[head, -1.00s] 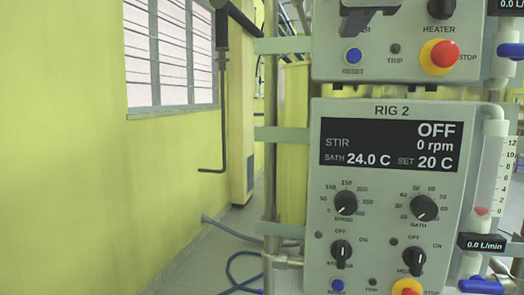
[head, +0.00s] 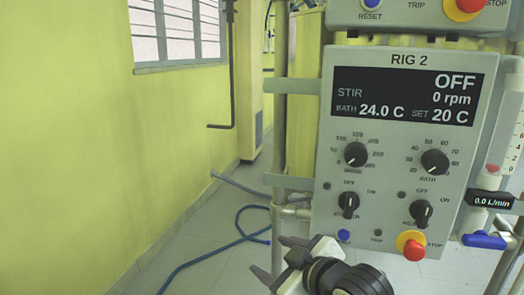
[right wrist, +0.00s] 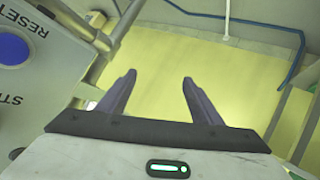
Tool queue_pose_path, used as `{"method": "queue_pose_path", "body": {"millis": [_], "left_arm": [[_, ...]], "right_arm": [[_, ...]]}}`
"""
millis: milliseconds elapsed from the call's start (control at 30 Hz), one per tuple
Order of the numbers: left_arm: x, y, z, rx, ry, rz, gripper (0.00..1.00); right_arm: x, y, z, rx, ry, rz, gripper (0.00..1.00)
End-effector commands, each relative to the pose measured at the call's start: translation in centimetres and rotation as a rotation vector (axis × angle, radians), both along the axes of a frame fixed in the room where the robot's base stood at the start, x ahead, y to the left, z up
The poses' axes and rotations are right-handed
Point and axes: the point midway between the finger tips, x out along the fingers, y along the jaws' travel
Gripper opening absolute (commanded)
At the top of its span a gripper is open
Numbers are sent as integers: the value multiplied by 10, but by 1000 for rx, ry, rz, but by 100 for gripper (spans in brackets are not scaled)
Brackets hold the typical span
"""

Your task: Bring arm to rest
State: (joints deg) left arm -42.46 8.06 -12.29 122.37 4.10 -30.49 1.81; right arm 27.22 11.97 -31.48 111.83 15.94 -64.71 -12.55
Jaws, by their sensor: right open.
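My right gripper (head: 280,262) shows at the bottom of the head view, low in front of the rig's frame and left of the panel's lower part. In the right wrist view its two dark fingers (right wrist: 153,95) stand wide apart with nothing between them. The RIG 2 control panel (head: 398,135) fills the right of the head view. Its display (head: 405,96) reads OFF, 0 rpm, bath 24.0 C and set 20 C. My left gripper is in neither view.
A metal post (head: 279,150) runs up left of the panel. A blue hose (head: 235,235) lies on the floor behind. A yellow wall (head: 60,150) with a barred window (head: 178,30) is at left. The wrist view shows a panel edge with a blue button (right wrist: 12,48) close by.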

Motion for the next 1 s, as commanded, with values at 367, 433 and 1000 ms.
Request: {"method": "queue_pose_path", "body": {"millis": [367,433,1000], "left_arm": [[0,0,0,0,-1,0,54],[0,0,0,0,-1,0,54],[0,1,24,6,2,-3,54]], "right_arm": [[-121,-51,-175,289,270,-253,59],[-147,-64,-197,316,303,-304,59],[-271,-122,-243,361,430,-520,59]]}}
